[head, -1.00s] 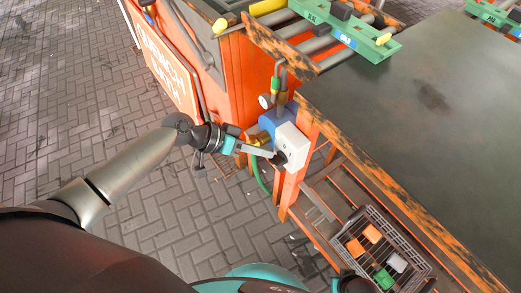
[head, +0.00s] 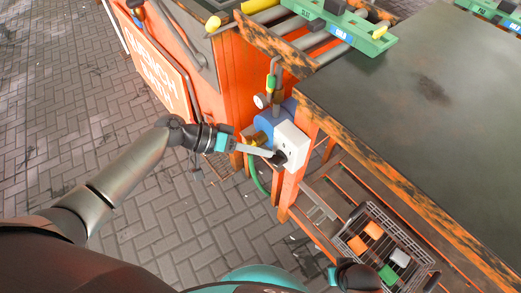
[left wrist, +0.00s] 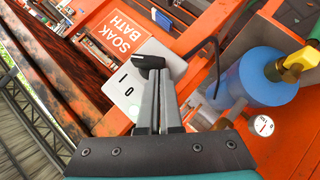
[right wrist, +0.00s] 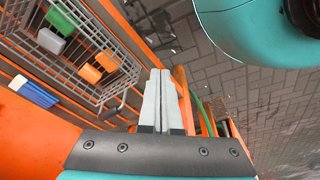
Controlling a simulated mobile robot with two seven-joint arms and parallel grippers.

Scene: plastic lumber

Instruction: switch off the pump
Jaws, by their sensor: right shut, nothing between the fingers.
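The pump is a blue rounded body (head: 268,128) with brass fittings, next to a white switch box (head: 293,146) on an orange post. In the left wrist view the switch box (left wrist: 122,92) shows I and O marks and a black knob (left wrist: 150,62). My left gripper (head: 274,154) is at the knob, its fingertips against or just under it. Its fingers are close together with a narrow gap; whether they clasp the knob is unclear. My right gripper (right wrist: 160,72) is shut and empty, near the wire basket.
A wire basket (head: 350,238) with coloured blocks sits on the lower shelf. A dark-topped table (head: 430,110) fills the right. A pressure gauge (head: 260,101) and green hose (head: 256,175) are by the pump. Paved floor is open on the left.

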